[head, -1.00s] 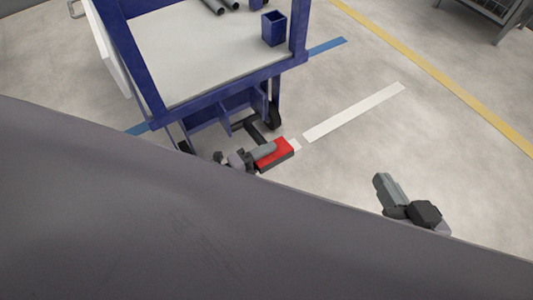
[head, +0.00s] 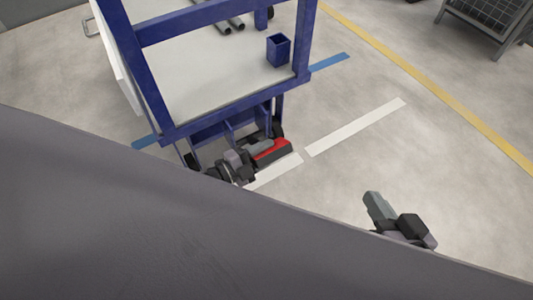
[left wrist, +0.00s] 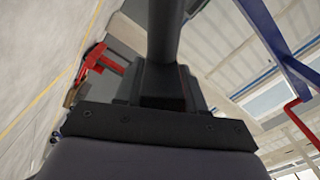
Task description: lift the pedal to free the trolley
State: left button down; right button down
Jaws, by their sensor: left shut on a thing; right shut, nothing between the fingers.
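The blue trolley (head: 222,106) with a pale deck stands at the upper left in the head view. Its red pedal (head: 277,148) sticks out low at its near end, above the floor, with its dark front side showing. My left gripper (head: 262,147) is shut on the pedal; its fingers cover part of the red top. My right gripper (head: 369,199) is shut and empty, right of the pedal and apart from it. In the left wrist view the dark gripper body (left wrist: 150,125) fills the middle, and the hold on the pedal is hidden.
A blue box (head: 278,49) and grey pipes (head: 228,24) are on the trolley. A metal mesh container (head: 489,20) stands at the upper right. White (head: 355,127) and yellow (head: 430,85) floor lines show. The floor right of the trolley is clear.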

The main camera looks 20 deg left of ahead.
aim_at(251, 159)
pick_arm(q)
jog(key=shift+w+a+r, duration=0.15)
jog(key=c, duration=0.8)
grip_release()
jog(key=shift+s, duration=0.2)
jog(key=p+v, duration=0.1)
jog(key=v, duration=0.5)
jog(key=shift+p, duration=0.4)
jog(key=shift+s+a, duration=0.3)
jog(key=shift+s, duration=0.05)
pick_arm(e)
jog(key=shift+s+d+h, duration=0.3)
jog(key=shift+d+h, duration=0.2)
jog(key=shift+d, duration=0.25)
jog(key=shift+r, duration=0.15)
